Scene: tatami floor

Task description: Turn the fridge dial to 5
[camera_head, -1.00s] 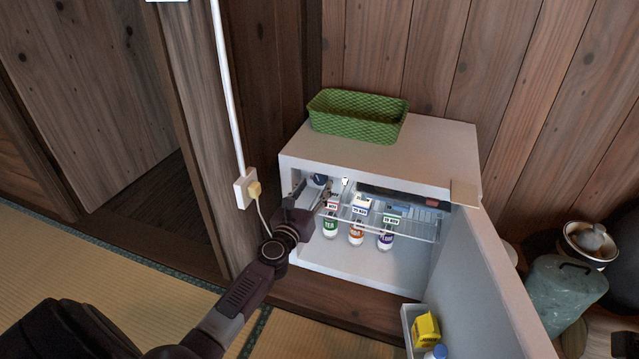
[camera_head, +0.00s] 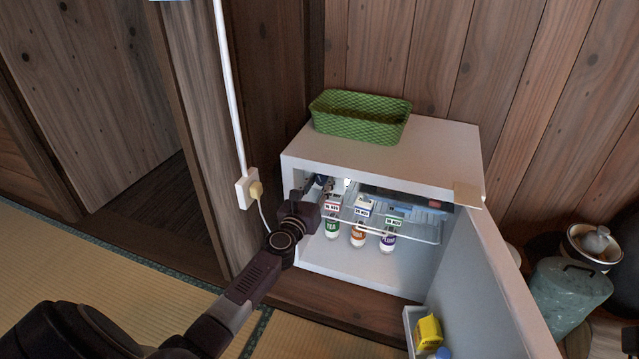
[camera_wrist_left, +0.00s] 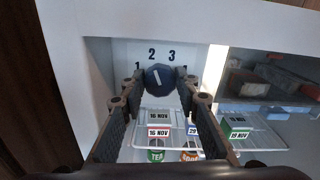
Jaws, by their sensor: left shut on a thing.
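The white fridge (camera_head: 400,165) stands with its door (camera_head: 490,275) open to the right. Its dark blue dial (camera_wrist_left: 160,78) is on the inner back wall, with the numbers 1, 2 and 3 visible around it. The white mark on the dial points up and slightly left, close to the 2; the 5 cannot be made out. My left gripper (camera_wrist_left: 159,79) is shut on the dial, one finger on each side. In the head view the left gripper (camera_head: 310,190) reaches into the fridge's upper left and mostly hides the dial. My right gripper is not in view.
A wire shelf (camera_head: 410,228) with dated cartons sits close below and right of the dial. Several bottles (camera_head: 358,236) stand under it. A green basket (camera_head: 360,118) is on the fridge top. A plug and socket (camera_head: 248,188) are on the post to the left.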

